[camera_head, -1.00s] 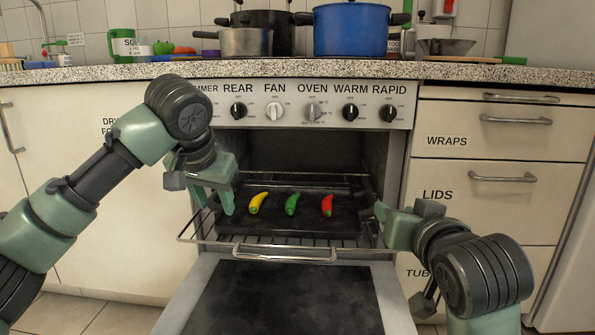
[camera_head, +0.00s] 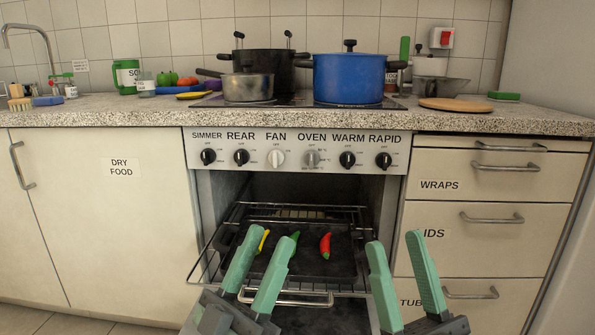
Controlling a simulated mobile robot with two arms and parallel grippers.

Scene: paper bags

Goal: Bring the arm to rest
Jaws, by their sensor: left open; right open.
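Both my grippers are low in the head view, in front of the open oven. My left gripper (camera_head: 267,236) is open and empty, its two green fingers pointing up. My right gripper (camera_head: 395,239) is also open and empty, further right. Behind them, a dark tray (camera_head: 343,268) sits on the pulled-out oven rack (camera_head: 209,265). On the tray lie a red pepper (camera_head: 325,245), a yellow pepper (camera_head: 263,240) and a green pepper (camera_head: 295,236). The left gripper's fingers partly cover the yellow and green peppers.
The oven door hangs open below the rack, mostly hidden by my grippers. The counter (camera_head: 150,112) above holds a blue pot (camera_head: 348,80), a black pot (camera_head: 262,62) and a small saucepan (camera_head: 248,88). Closed drawers (camera_head: 490,235) stand at the right, a closed cupboard (camera_head: 100,220) at the left.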

